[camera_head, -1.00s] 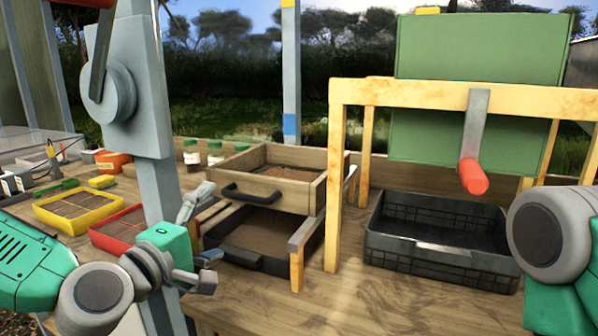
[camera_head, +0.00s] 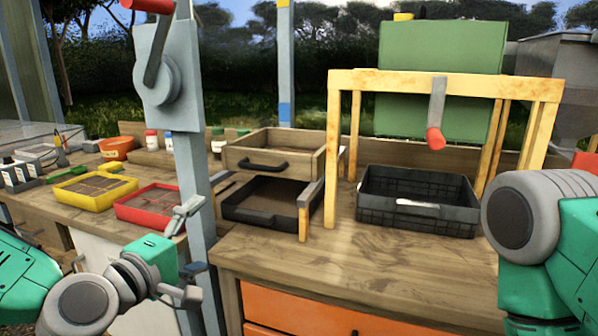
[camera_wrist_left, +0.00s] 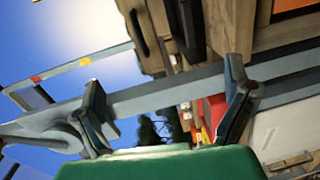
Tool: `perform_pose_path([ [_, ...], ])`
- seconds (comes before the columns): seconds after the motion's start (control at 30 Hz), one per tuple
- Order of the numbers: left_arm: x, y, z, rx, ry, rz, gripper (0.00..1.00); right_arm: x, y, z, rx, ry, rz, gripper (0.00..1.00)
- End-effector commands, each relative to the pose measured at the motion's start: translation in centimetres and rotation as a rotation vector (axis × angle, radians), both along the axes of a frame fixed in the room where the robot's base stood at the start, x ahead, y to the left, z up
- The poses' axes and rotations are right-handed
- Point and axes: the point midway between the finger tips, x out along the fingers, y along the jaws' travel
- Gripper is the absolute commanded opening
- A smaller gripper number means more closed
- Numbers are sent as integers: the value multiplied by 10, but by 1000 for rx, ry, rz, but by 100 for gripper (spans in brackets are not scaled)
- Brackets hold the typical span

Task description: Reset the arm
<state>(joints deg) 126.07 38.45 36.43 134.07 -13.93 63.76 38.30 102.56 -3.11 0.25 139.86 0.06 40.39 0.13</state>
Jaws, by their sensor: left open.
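My left gripper (camera_head: 194,252) is at the lower left of the head view, in front of the grey upright post (camera_head: 180,130). It is empty, and its fingers stand apart. In the left wrist view the gripper (camera_wrist_left: 166,95) shows two dark fingers spread wide with nothing between them. The grey post passes behind them there. My left arm comes in from the lower left, bent near the bench's front edge. My right arm shows at the right edge as a grey and green link. Its gripper is outside the view.
The wooden bench (camera_head: 300,250) has orange drawers (camera_head: 310,310) below. A yellow frame (camera_head: 440,82) with a green panel (camera_head: 428,55) stands over a black crate (camera_head: 418,215). Left of it are a wooden tray (camera_head: 275,155), a red tray (camera_head: 150,205) and a yellow tray (camera_head: 92,190).

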Motion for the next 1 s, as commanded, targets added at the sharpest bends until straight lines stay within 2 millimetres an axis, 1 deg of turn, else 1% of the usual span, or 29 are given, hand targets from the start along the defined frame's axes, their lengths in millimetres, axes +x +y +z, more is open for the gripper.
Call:
perform_pose_path([
  [0.03, -3, -2, -12, 26, 22, -11, 95, 0, 0, 0, 0, -1, 0, 40],
  [0.17, -15, -9, -42, 101, 74, -43, 95, 0, 0, 0, 0, 0, 0, 40],
  [0.27, -26, -13, -72, 175, 124, -77, 95, 0, 0, 0, 0, 0, 1, 40],
  [0.37, -41, -16, -107, 264, 186, -119, 95, 0, 0, 0, 0, 0, 1, 40],
  [0.4, -49, -17, -124, 306, 216, -140, 95, 0, 0, 0, 0, 0, 1, 40],
  [0.47, -64, -18, -151, 377, 264, -179, 95, 0, 0, 0, 0, 0, 1, 40],
  [0.5, -76, -17, -171, 433, 303, -212, 95, 0, 0, 0, 0, 0, 1, 40],
  [0.57, -100, -14, -205, 531, 367, -270, 95, 0, 0, 0, 0, 1, 0, 40],
  [0.6, -119, -9, -229, 604, 415, -317, 95, 0, 0, 0, 0, 0, 0, 40],
  [0.67, -150, 1, -263, 715, 485, -394, 95, 0, 0, 0, 0, 0, 0, 40],
  [0.7, -171, 10, -283, 790, 533, -447, 95, 0, 0, 0, 0, 0, 0, 40],
  [0.77, -204, 25, -310, 899, 600, -532, 95, 0, 0, 0, 0, 1, 0, 40],
  [0.8, -224, 37, -325, 968, 643, -589, 95, 0, 0, 0, 0, 1, 0, 40],
  [0.9, -269, 66, -350, 1119, 731, -720, 95, 0, 0, 0, 0, 0, 1, 40],
  [1.0, -301, 91, -363, 1228, 793, -826, 95, 0, 0, 0, 0, 0, 1, 40],
])
